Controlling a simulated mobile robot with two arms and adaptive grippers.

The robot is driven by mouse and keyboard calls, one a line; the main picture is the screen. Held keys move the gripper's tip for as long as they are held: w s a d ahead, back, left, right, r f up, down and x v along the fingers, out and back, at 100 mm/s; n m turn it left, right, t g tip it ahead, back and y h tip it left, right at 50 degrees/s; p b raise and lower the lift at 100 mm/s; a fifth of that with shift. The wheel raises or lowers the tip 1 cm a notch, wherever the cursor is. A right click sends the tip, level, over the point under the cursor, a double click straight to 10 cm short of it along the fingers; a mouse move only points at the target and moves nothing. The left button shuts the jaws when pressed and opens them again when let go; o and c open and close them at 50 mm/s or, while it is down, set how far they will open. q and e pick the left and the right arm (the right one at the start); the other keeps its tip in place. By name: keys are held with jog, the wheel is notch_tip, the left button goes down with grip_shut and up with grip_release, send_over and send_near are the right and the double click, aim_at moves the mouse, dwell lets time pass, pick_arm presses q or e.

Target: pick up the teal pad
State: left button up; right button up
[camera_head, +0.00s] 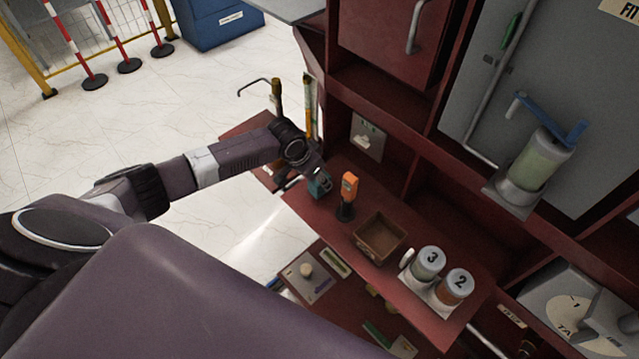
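A small teal pad (321,187) shows near the left end of the dark red counter, beside the orange-topped device. My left arm comes in from the left, and its gripper (302,180) points down right at the teal pad. The gripper's dark fingers are small and partly hidden by the wrist. I cannot tell whether they are open or shut, or whether they touch the pad. My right gripper is not in view.
An orange device on a black base (348,188) stands close right of the pad. A brown open box (381,237) and canisters marked 3 (428,264) and 2 (456,286) stand farther right. A grey panel (367,136) is on the back wall. Red shelf uprights border the counter.

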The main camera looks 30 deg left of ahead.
pick_arm(q)
jog(key=shift+c, duration=0.8)
jog(key=shift+r, duration=0.65)
notch_tip(320, 180, up, 19)
jog(key=b, duration=0.2)
jog(key=shift+f, duration=0.1)
